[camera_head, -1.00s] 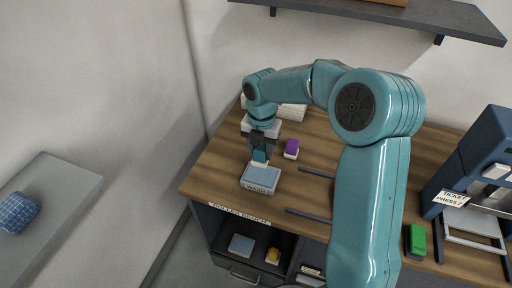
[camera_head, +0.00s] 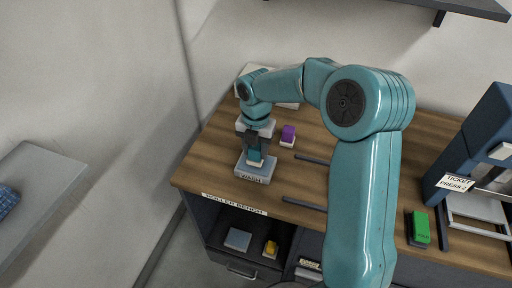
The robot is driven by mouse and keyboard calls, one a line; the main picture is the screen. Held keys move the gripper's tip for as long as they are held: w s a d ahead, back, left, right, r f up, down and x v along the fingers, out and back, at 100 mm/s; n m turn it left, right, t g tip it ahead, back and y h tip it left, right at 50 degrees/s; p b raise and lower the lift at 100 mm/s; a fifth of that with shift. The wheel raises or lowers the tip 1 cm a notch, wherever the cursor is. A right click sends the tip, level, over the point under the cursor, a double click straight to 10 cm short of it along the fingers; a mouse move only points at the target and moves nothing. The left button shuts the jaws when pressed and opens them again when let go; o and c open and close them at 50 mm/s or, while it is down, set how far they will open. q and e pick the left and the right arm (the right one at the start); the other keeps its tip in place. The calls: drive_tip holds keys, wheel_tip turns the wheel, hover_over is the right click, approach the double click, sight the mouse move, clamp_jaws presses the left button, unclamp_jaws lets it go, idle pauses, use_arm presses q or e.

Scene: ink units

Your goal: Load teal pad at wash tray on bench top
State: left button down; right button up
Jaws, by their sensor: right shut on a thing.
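My right gripper (camera_head: 255,152) points down at the left part of the wooden bench top (camera_head: 222,152). It is shut on the teal pad (camera_head: 255,157), a small block with a pale lower part. The pad is at the wash tray (camera_head: 252,175), a grey-blue tray labelled WASH near the bench's front edge. The pad's underside is hidden, so I cannot tell whether it touches the tray floor. My left gripper is not in view.
A purple pad (camera_head: 288,133) stands right of the tray, and a green one (camera_head: 419,228) stands far right by the ticket press (camera_head: 480,165). Dark bars lie on the bench. A yellow pad (camera_head: 270,248) and a grey-blue tray (camera_head: 238,240) sit on the shelf below.

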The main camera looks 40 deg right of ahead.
drive_tip(key=shift+f+b, duration=0.35)
drive_tip(key=shift+f, duration=0.15)
idle(0.6)
drive_tip(key=shift+f, duration=0.1)
idle(0.9)
drive_tip(key=shift+r+p, duration=0.75)
drive_tip(key=shift+p, duration=0.05)
wheel_tip(320, 180, up, 6)
drive_tip(key=p, duration=0.5)
drive_tip(key=shift+f, duration=0.2)
